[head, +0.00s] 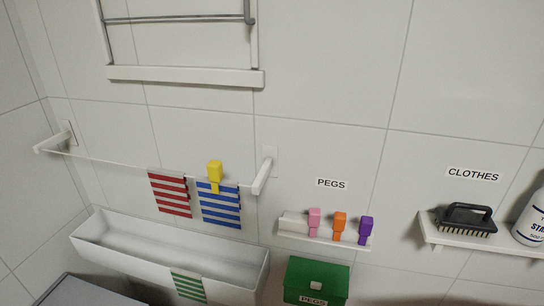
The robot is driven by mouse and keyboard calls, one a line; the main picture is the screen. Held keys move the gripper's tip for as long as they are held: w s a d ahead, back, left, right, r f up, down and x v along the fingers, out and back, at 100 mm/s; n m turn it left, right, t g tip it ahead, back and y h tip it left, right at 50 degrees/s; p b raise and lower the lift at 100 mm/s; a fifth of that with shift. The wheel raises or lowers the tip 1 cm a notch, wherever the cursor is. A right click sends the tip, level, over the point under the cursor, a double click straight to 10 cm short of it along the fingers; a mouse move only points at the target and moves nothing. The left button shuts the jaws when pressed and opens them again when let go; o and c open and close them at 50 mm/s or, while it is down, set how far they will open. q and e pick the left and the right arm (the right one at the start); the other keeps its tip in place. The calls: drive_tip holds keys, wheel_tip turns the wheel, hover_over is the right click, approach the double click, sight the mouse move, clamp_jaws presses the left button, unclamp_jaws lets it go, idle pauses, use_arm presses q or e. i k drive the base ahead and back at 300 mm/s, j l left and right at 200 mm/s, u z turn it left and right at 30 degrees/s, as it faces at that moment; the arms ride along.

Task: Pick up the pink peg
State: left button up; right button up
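The pink peg (314,221) stands upright on a small white wall rack (295,226), under a label reading PEGS. It is the left one of a row of three, beside an orange peg (339,226) and a purple peg (366,230). Neither my left nor my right gripper shows in the head view.
A yellow peg (215,174) sits on the line by a blue striped cloth (220,205), beside a red striped cloth (171,194). A green PEGS box (317,276) is below the rack. A white trough (230,259) is left; a shelf (452,239) with a brush (466,219) and bottle (532,222) is right.

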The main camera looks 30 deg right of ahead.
sight(314, 220)
drive_tip(key=z, duration=1.3)
